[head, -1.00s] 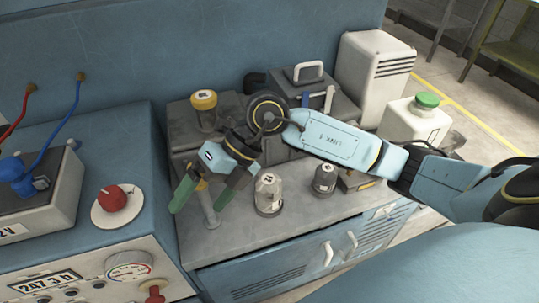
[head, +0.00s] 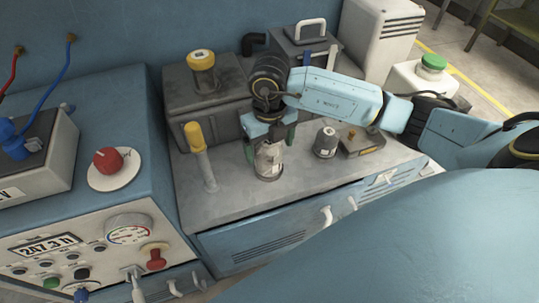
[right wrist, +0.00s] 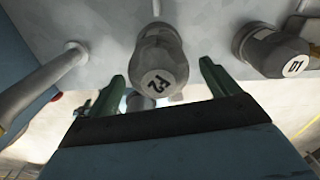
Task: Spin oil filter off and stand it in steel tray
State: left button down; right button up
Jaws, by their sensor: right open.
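I cannot pick out the steel tray for certain. My left gripper is not in view.
A yellow-topped post (head: 199,155) stands left of the gripper. A dark box (head: 205,105) with a yellow cap is behind. A small brown box (head: 362,143) lies right of the canisters. A blue control console (head: 90,215) fills the left. The bench front is clear.

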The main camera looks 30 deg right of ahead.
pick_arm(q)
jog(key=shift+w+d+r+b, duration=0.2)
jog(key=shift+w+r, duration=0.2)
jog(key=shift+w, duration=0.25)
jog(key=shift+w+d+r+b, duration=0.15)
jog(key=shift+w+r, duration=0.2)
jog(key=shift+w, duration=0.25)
pick_arm(e)
jog(key=shift+f, duration=2.2)
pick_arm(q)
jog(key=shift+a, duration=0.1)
pick_arm(e)
jog(key=c, duration=1.3)
jog(key=shift+o, duration=0.2)
jog(key=n+b, duration=0.1)
jog(key=n, duration=0.2)
jog(key=shift+d, duration=0.1)
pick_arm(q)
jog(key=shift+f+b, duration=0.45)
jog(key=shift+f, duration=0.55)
pick_arm(e)
jog(key=shift+n, duration=1.1)
